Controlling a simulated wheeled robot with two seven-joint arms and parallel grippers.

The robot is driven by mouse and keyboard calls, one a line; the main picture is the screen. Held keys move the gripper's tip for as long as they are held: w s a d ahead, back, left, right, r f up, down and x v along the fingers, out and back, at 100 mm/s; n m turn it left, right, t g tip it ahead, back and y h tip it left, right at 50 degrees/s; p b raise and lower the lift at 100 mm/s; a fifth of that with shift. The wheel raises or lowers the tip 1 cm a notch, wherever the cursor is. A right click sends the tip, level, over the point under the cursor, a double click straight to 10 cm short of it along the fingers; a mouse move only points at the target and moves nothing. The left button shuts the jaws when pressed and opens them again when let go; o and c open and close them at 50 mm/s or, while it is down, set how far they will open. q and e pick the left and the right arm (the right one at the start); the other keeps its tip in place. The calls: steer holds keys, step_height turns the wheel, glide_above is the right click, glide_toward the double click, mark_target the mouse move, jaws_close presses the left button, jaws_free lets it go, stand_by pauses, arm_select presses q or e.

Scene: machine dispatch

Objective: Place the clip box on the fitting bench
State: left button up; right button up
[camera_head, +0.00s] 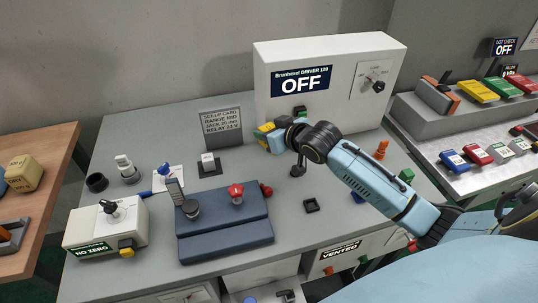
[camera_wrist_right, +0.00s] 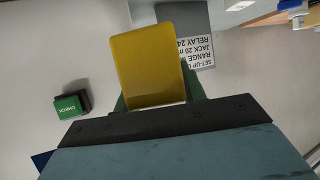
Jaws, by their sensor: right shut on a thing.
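My right gripper (camera_head: 275,136) is over the back middle of the grey bench (camera_head: 118,140), in front of the white driver machine (camera_head: 265,60). It is shut on a yellow box (camera_head: 262,130), which I take to be the clip box; no label on it is readable. In the right wrist view the yellow box (camera_wrist_right: 150,68) stands out between the fingertips, its flat face filling the top middle. The head view does not clearly show whether the box touches the bench. My left gripper is not in view.
A grey set-up card (camera_head: 221,125) stands left of the gripper. A blue-grey block (camera_head: 222,228) with a red knob and a NO ZERO box (camera_head: 105,225) stand at the front. Small parts lie scattered. A wooden table (camera_head: 40,185) is at left; a coloured-box shelf (camera_head: 470,115) is at right.

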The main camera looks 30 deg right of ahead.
step_height(320, 180, down, 4)
steer(key=shift+f, duration=0.15)
steer(key=shift+f+b, duration=0.45)
steer(key=shift+f, duration=1.75)
steer(key=shift+f, duration=0.15)
steer(key=o, duration=1)
steer(key=shift+r, duration=0.2)
steer(key=p+v, duration=0.1)
steer(key=v, duration=1.1)
